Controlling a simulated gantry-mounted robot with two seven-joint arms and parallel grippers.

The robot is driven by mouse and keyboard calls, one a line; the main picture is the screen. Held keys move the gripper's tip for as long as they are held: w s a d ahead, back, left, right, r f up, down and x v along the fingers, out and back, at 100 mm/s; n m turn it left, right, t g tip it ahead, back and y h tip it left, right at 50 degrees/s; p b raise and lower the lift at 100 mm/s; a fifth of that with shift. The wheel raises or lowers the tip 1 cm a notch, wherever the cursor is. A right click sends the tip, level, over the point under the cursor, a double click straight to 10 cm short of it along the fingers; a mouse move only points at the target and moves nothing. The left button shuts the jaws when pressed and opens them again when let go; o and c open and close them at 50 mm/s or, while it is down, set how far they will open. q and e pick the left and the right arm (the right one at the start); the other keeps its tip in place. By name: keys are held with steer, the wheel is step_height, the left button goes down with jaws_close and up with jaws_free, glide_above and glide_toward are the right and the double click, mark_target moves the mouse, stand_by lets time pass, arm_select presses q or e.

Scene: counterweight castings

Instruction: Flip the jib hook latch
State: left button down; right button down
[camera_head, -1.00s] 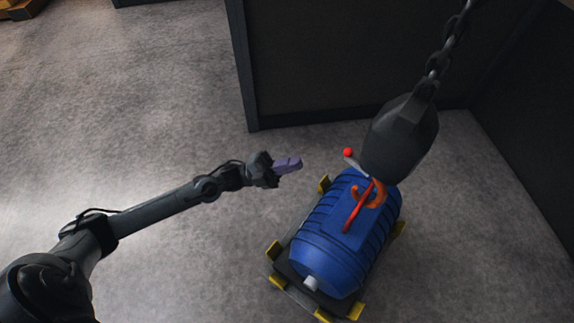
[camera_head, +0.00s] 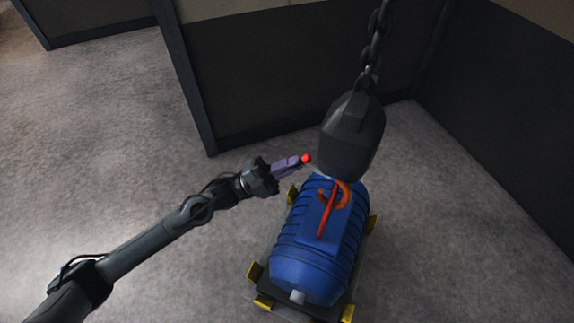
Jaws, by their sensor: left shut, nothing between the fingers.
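The orange jib hook (camera_head: 344,195) hangs below a dark hook block (camera_head: 352,136) on a chain. A red bar (camera_head: 327,213) shows beside the hook, over the top of a blue ribbed motor-like body (camera_head: 312,262). A small lever with a red ball knob (camera_head: 306,158) sticks out to the left of the block; it looks like the latch lever. My left gripper (camera_head: 301,161) is shut and empty, its purple fingers pointing right with the tips at the red knob. I cannot tell whether they touch it. My right gripper is not in view.
The blue body rests on a dark pallet with yellow corner blocks (camera_head: 254,271). Dark partition walls (camera_head: 270,75) stand behind and to the right. The chain (camera_head: 374,50) rises above the block. The grey floor at the left is clear.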

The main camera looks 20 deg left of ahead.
arm_select(q)
steer(key=r+m+g+p, duration=0.1)
steer(key=p, duration=0.1)
steer(key=d+r+g+y+p, duration=0.1)
steer(key=r+p, duration=0.1)
steer(key=shift+m, duration=0.4)
steer(key=shift+a, duration=0.1)
